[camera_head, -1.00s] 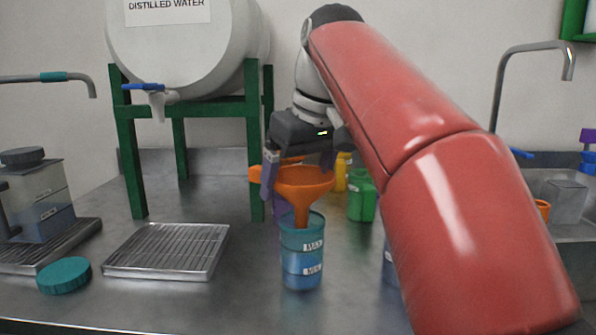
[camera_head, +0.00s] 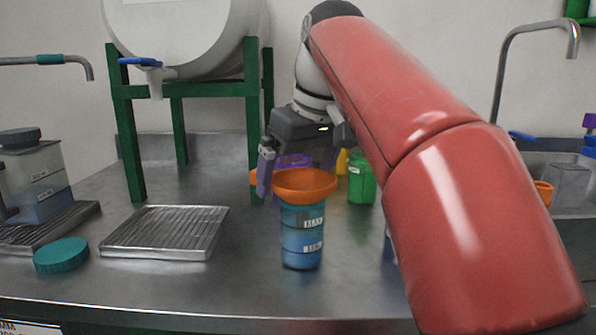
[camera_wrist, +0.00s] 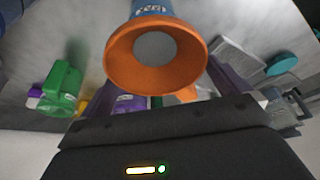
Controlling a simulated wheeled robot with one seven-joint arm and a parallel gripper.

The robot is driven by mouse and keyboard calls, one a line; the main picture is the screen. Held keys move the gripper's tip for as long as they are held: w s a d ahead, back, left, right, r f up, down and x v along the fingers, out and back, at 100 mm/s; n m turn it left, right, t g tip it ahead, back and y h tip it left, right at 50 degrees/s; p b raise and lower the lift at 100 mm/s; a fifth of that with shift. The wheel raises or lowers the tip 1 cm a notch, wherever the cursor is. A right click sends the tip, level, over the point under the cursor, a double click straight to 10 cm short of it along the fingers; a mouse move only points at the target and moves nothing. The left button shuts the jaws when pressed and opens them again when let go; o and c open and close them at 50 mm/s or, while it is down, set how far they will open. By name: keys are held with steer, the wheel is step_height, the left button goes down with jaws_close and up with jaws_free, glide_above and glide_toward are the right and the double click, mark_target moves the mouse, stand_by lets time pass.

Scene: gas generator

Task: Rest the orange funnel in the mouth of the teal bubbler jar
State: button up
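The orange funnel (camera_head: 304,184) sits upright on top of the teal bubbler jar (camera_head: 301,240), its cone down inside the mouth and its wide rim above. The jar stands on the steel bench with MAX and MIN labels and blue liquid. In the wrist view I look into the funnel (camera_wrist: 118,62), with part of the jar (camera_wrist: 152,8) beyond it. My gripper (camera_head: 300,172) is just behind the funnel; in the wrist view its fingers (camera_wrist: 165,92) stand wide apart, with nothing clamped between them. The right finger is mostly hidden in the head view.
A green bottle (camera_head: 361,182) and a purple item (camera_head: 292,161) stand behind the jar. A wire-topped tray (camera_head: 165,232) and a teal lid (camera_head: 61,254) lie to the left. A white tank on a green stand (camera_head: 126,150) is behind. The bench front is clear.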

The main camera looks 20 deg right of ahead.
steer(key=p+v, duration=0.3)
steer(key=v, duration=0.4)
steer(key=shift+r, duration=0.35)
steer(key=shift+s+d, duration=0.1)
steer(key=shift+s, duration=0.05)
